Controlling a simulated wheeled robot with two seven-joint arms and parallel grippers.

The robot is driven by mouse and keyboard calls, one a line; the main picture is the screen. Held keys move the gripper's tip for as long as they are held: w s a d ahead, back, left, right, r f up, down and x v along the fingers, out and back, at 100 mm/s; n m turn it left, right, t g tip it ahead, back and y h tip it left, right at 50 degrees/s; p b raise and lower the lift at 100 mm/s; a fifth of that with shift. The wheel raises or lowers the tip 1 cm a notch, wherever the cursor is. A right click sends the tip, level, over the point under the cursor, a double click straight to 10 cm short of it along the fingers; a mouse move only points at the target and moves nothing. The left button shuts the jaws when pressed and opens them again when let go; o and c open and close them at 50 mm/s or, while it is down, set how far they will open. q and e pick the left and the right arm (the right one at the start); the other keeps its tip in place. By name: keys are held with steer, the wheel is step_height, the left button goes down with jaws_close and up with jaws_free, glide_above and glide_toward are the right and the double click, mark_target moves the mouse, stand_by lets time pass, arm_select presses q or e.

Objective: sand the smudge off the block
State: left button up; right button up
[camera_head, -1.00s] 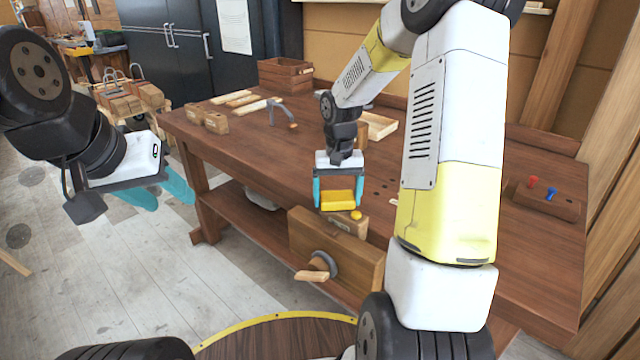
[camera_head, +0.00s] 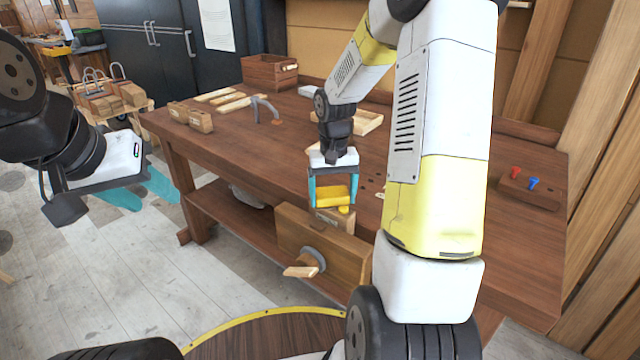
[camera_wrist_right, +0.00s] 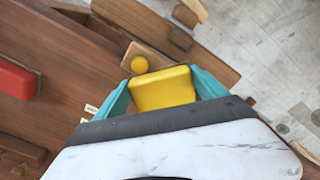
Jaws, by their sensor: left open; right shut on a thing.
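My right gripper (camera_head: 334,200) is shut on a yellow sanding block (camera_head: 331,191). The sanding block also shows between the teal fingers in the right wrist view (camera_wrist_right: 162,88). A wooden block (camera_head: 337,221) sits in the vise (camera_head: 322,243) at the bench's front edge. The sanding block is over or beside part of the block; contact cannot be told. My left gripper (camera_head: 142,191) is open and empty, left of the bench.
The workbench (camera_head: 215,145) holds a wooden box (camera_head: 270,72), small wood blocks (camera_head: 190,117), a grey curved tool (camera_head: 262,108) and a shallow tray (camera_head: 368,124). A rack with a red and a blue peg (camera_head: 528,190) stands at right. The vise handle (camera_head: 301,271) sticks out in front.

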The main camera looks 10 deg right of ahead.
mark_target(320, 191)
steer(key=shift+w+a+f, duration=0.15)
steer(key=shift+w+a, duration=0.5)
steer(key=shift+a, duration=0.05)
steer(key=shift+w+a+f, duration=0.1)
steer(key=shift+w+a, duration=0.55)
steer(key=shift+a, duration=0.05)
steer(key=shift+w+a+r, duration=0.15)
steer(key=shift+w+a, duration=0.55)
steer(key=shift+w, duration=0.3)
steer(key=shift+d+r, duration=0.1)
steer(key=shift+r, duration=3)
steer(key=shift+r, duration=0.1)
steer(key=shift+r, duration=1.4)
